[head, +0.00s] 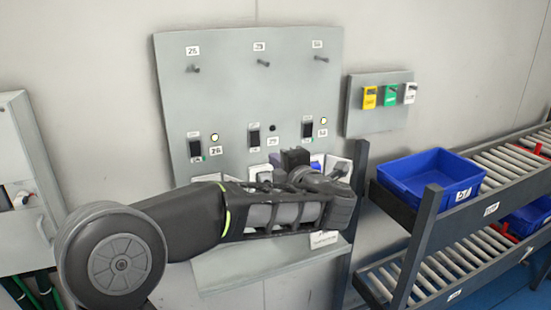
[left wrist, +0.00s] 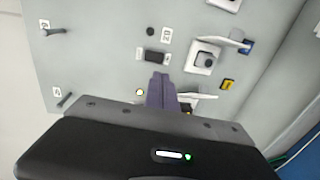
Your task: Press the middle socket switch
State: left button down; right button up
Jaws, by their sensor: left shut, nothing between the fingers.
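A grey wall panel (head: 228,90) carries three dark socket switches in a row. The middle switch (head: 254,136) has a dark round lamp (head: 272,128) beside it; in the left wrist view the middle switch (left wrist: 155,57) is uncovered. The left switch (head: 195,145) and right switch (head: 307,128) have lit lamps. My left gripper (head: 294,157) is shut and empty, in front of the panel, below and right of the middle switch in the head view. In the left wrist view its fingertips (left wrist: 161,78) appear just below that switch; contact cannot be told. My right gripper is not in view.
White-lidded sockets (head: 262,172) below the switches are partly hidden by my left arm. Pegs (head: 263,63) stick out above. A small panel (head: 376,124) with coloured boxes hangs at the right. A blue bin (head: 430,174) stands on a roller rack (head: 519,158).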

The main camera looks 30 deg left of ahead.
aim_at(256, 145)
pick_arm(q)
jog(key=p+x, duration=0.3)
jog(key=x, duration=0.7)
jog(key=shift+w+a, duration=0.15)
jog(key=shift+a, duration=0.25)
jog(key=shift+w+a+f+p, duration=0.15)
jog(key=shift+w+a+p, duration=0.15)
jog(key=shift+w+a, duration=0.15)
jog(key=shift+a+y+b, duration=0.2)
jog(key=shift+y+b, duration=0.1)
jog(key=shift+b, duration=0.75)
jog(key=shift+f, duration=0.15)
